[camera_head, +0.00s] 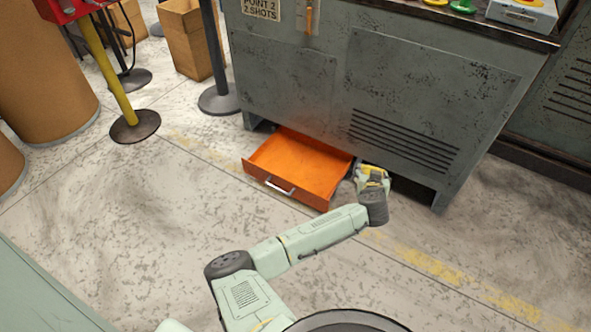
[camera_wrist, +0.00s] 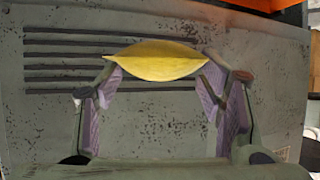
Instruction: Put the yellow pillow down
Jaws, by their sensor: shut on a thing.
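The yellow pillow (camera_wrist: 157,62) is held crosswise between the two fingers of my gripper (camera_wrist: 160,75) in the wrist view. It looks like a small, lens-shaped cushion with pointed ends. In the head view my gripper (camera_head: 372,180) is low in front of the grey machine, just right of the open orange drawer. Only a little of the yellow pillow (camera_head: 376,171) shows there, partly hidden by my gripper. I cannot tell whether the pillow touches anything besides the fingers.
The orange drawer (camera_head: 257,171) stands open under the grey machine (camera_head: 430,90), and looks empty. Vent slots (camera_wrist: 70,60) lie behind the pillow. The floor in front is clear.

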